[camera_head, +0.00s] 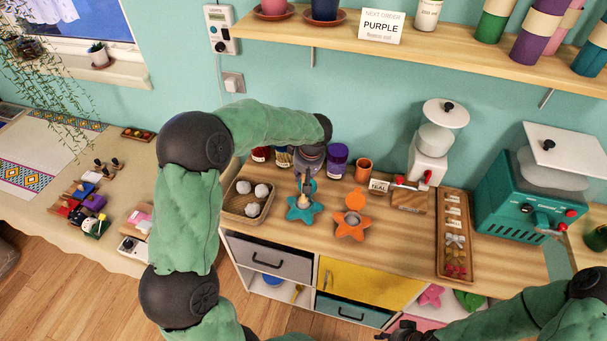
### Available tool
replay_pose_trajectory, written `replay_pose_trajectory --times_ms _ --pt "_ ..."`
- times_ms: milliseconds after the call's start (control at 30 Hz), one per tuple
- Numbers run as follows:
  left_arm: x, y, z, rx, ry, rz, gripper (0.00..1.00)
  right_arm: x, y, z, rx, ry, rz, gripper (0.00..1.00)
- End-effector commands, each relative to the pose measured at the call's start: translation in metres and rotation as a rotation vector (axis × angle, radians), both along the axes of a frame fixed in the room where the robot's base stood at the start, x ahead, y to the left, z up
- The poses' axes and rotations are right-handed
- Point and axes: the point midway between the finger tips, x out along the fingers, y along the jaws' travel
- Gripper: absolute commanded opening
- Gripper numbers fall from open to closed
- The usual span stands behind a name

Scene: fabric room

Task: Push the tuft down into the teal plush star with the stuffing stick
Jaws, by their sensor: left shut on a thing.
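The teal plush star (300,214) lies on the wooden counter, left of an orange plush star (352,227). My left gripper (307,177) points down directly above the teal star. It is shut on the stuffing stick (304,199), a thin light-wood piece whose lower end is at the star's upper middle. I cannot tell how deep its tip is. No separate tuft can be made out at the star; white tufts (261,190) lie in a tray to the left. My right gripper (400,332) is low at the bottom edge, away from the stars, with its jaw state unclear.
The tuft tray (234,207) stands close left of the teal star. Jars (337,158), an orange cup (363,170) and a TEAL card (378,186) stand behind. A white-topped machine (430,150) and a long wooden tray (441,225) are to the right. The counter's front edge is near the stars.

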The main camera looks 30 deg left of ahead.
Motion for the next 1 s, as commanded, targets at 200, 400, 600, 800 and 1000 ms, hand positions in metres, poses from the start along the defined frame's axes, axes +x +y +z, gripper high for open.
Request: replay_pose_trajectory --times_ms 200,400,600,800,1000 --pt "0.0 0.0 -0.004 0.0 0.0 0.0 0.0 0.0 0.0 -0.004 0.0 0.0 0.0 0.4" --pt "0.0 0.0 -0.007 0.0 0.0 0.0 0.0 0.0 0.0 -0.007 0.0 0.0 0.0 0.4" --pt "0.0 0.0 -0.01 0.0 0.0 0.0 0.0 0.0 0.0 -0.01 0.0 0.0 0.0 0.4" --pt "0.0 0.0 -0.013 0.0 0.0 0.0 0.0 0.0 0.0 -0.013 0.0 0.0 0.0 0.4" --pt "0.0 0.0 -0.016 0.0 0.0 0.0 0.0 0.0 0.0 -0.016 0.0 0.0 0.0 0.4"
